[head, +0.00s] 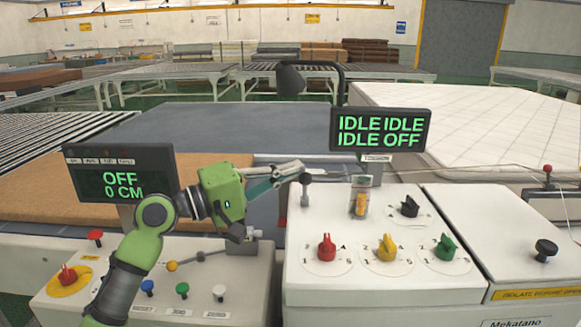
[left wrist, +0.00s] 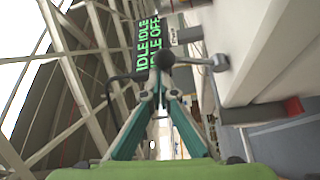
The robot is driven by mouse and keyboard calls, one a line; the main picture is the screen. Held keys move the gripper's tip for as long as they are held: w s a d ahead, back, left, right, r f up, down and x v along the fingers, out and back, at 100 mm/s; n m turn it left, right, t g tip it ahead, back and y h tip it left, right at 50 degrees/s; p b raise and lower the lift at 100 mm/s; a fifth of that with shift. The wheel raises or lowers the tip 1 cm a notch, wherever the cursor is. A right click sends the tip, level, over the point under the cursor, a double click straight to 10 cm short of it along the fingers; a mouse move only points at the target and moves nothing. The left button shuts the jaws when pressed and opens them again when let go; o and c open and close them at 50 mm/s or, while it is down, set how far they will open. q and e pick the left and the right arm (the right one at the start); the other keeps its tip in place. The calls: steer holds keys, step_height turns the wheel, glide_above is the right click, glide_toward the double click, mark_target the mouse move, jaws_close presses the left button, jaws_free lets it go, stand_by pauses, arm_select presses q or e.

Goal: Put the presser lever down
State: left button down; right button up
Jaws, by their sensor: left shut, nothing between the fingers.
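What looks like the presser lever (head: 305,179) has a dark grey knob and a thin rod, at the left edge of the white console in the head view. A grey rounded end of it appears to show in the left wrist view (left wrist: 220,62). My left gripper (head: 298,167) reaches over from the left with its teal fingers shut and empty. The fingertips are right by the knob; I cannot tell whether they touch it. My right gripper is not in view.
The white console (head: 330,285) carries red (head: 326,247), yellow (head: 387,248) and green (head: 445,247) knobs. A display (head: 380,130) above it reads IDLE and OFF. A white mattress (head: 480,125) lies behind at right.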

arm_select(q)
steer(key=shift+s+f, duration=0.15)
steer(key=shift+s, duration=0.3)
steer(key=shift+s+f, duration=0.1)
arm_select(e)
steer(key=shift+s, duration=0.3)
arm_select(q)
steer(key=shift+f, duration=0.1)
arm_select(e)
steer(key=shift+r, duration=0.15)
